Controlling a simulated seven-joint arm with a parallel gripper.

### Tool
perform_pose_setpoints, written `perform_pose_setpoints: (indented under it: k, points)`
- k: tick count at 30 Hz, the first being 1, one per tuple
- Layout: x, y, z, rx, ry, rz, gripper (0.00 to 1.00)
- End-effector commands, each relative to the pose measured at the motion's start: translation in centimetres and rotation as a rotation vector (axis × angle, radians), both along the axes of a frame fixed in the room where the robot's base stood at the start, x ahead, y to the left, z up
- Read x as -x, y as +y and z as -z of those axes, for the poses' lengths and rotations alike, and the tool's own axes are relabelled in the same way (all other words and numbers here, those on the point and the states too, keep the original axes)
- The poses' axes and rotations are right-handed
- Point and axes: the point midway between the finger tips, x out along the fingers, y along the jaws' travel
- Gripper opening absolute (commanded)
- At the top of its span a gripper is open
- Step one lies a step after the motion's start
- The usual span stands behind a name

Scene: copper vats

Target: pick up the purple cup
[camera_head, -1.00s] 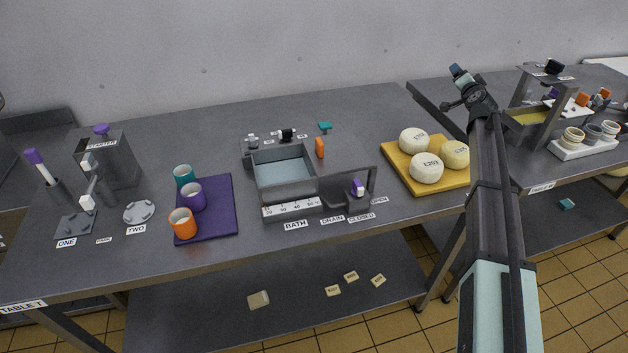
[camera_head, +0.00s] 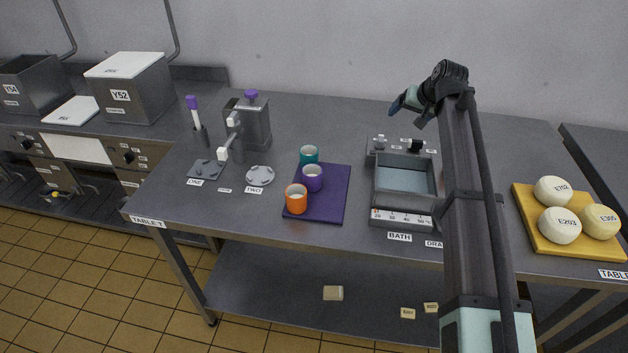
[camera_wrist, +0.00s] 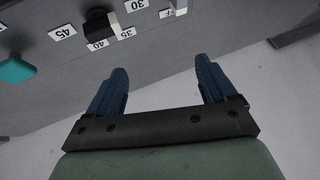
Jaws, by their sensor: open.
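The purple cup (camera_head: 312,178) stands upright on a dark purple mat (camera_head: 331,199) on the table. A teal cup (camera_head: 308,155) stands just behind it and an orange cup (camera_head: 296,198) just in front of it. My gripper (camera_head: 398,104) is above the back of the table, to the right of the cups and well apart from them. In the wrist view my gripper (camera_wrist: 162,88) shows two blue fingers spread apart with nothing between them. The purple cup is not in the wrist view.
A grey bath (camera_head: 404,222) stands right of the mat, with a black knob (camera_head: 416,146) behind it. A grey box (camera_head: 256,122), a burette-like stand and a round plate (camera_head: 260,176) are left of the cups.

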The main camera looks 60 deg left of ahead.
Motion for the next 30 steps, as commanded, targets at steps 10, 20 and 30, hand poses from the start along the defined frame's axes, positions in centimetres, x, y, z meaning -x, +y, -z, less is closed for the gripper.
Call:
perform_pose_setpoints:
  k: [10,20,30]
  points:
    - [17.2,4.8,-0.6,0.333,0.045,-0.240,0.84]
    - [28.3,5.1,-2.1,0.575,0.051,-0.360,0.84]
    - [30.1,4.8,-1.3,0.621,0.051,-0.377,0.84]
